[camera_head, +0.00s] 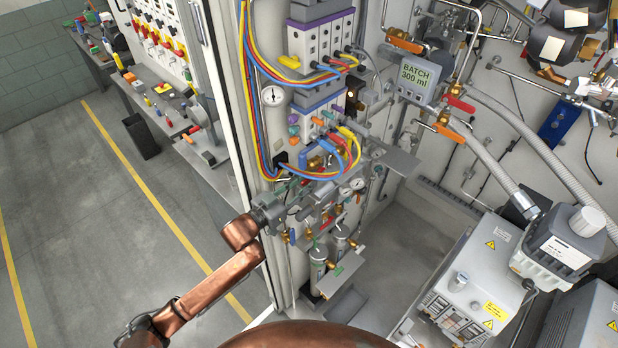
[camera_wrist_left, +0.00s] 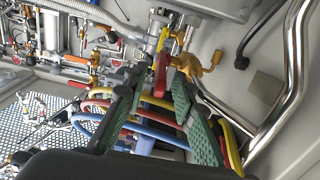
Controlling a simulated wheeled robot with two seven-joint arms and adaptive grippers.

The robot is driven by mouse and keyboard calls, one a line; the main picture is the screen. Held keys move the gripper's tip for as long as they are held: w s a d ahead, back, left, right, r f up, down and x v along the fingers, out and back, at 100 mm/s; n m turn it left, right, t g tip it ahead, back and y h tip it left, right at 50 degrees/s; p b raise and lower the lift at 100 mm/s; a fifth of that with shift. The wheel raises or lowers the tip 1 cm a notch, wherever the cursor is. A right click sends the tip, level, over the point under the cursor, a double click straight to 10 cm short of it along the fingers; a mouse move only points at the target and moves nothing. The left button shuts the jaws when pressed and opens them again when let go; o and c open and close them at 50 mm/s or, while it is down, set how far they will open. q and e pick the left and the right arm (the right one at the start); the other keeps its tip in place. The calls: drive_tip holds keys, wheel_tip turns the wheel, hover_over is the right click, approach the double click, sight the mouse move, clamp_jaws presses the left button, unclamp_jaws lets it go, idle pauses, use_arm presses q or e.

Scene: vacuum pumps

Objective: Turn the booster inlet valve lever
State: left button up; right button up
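In the left wrist view a red lever (camera_wrist_left: 161,76) stands beside a brass-yellow valve body (camera_wrist_left: 197,66) on a pipe. My left gripper (camera_wrist_left: 156,80) is open, with its two green-padded fingers on either side of the red lever. Gaps show between the lever and both fingers. In the head view my copper left arm comes in from the lower left. The left gripper (camera_head: 287,206) there is by the cabinet's pipes and gauges, small and partly lost among them. Several small levers show near it, and I cannot tell which one is between the fingers. My right gripper is out of view.
Yellow, red and blue hoses (camera_wrist_left: 162,118) pass close behind the fingers. Gauges (camera_head: 358,184), a small metal shelf (camera_head: 398,160) and pipework crowd the area right of the gripper. Grey pump units (camera_head: 478,275) stand at the lower right. The floor (camera_head: 95,215) at left is clear.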

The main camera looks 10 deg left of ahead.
use_arm(q)
drive_tip(key=shift+x, duration=0.85)
drive_tip(key=shift+c, duration=0.2)
clamp_jaws()
